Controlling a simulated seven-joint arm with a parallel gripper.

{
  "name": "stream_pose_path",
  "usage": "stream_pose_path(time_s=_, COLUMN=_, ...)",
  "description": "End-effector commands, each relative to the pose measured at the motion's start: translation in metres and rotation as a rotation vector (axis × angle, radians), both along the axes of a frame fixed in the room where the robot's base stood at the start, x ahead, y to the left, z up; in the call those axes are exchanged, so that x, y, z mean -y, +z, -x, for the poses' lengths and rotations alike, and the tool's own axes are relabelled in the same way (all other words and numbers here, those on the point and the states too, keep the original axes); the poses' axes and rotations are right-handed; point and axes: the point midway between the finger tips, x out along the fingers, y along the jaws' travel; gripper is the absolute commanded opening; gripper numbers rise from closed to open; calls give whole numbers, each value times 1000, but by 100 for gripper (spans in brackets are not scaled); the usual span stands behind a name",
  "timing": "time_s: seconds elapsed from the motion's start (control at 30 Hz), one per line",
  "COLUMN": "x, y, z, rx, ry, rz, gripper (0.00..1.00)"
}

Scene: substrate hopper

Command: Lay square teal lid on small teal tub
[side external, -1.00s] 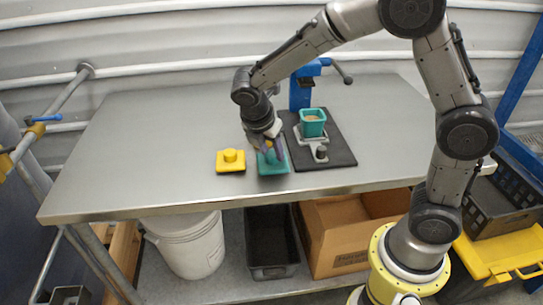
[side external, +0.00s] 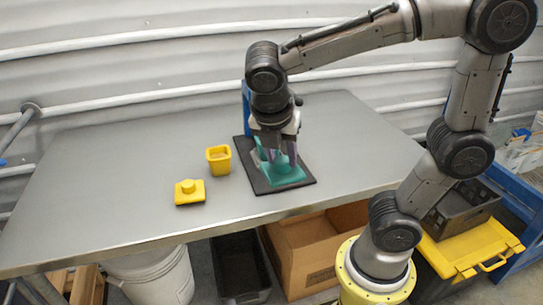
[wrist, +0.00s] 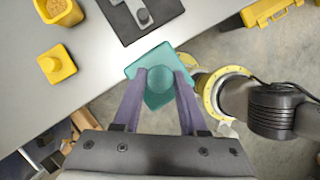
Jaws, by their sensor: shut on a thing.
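My gripper (wrist: 160,74) is shut on the round knob of the square teal lid (wrist: 150,72), which it holds up with its flat side down. In the side view the teal lid (side external: 287,177) hangs under my gripper (side external: 278,158), in front of the dark mat in the picture. The exact gap below the lid cannot be told. The small teal tub is mostly or wholly hidden behind my gripper in the side view; a bit of teal beside the fingers may be part of it. I cannot make out the tub in the wrist view.
A yellow tub (side external: 218,159) with filling and a yellow lid (side external: 189,192) with a knob stand left of the dark mat (side external: 306,181).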

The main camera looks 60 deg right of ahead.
Motion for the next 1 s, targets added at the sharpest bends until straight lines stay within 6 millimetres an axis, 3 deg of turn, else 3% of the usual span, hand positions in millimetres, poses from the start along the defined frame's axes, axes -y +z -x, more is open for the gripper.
stream_pose_path(time_s=0.13, x=-6, y=14, z=-22, rx=12, ry=131, rz=-16, gripper=0)
stream_pose_path(time_s=0.27, x=8, y=29, z=-61, rx=24, ry=197, rz=-21, gripper=0)
stream_pose_path(time_s=0.37, x=30, y=38, z=-89, rx=34, ry=207, rz=-17, gripper=0)
stream_pose_path(time_s=0.53, x=87, y=46, z=-128, rx=42, ry=166, rz=-3, gripper=0)
stream_pose_path(time_s=0.7, x=145, y=45, z=-141, rx=45, ry=58, rz=4, gripper=0)
stream_pose_path(time_s=0.8, x=169, y=40, z=-139, rx=36, ry=-1, rz=3, gripper=0)
stream_pose_path(time_s=1.0, x=187, y=33, z=-132, rx=22, ry=-50, rz=0, gripper=0)
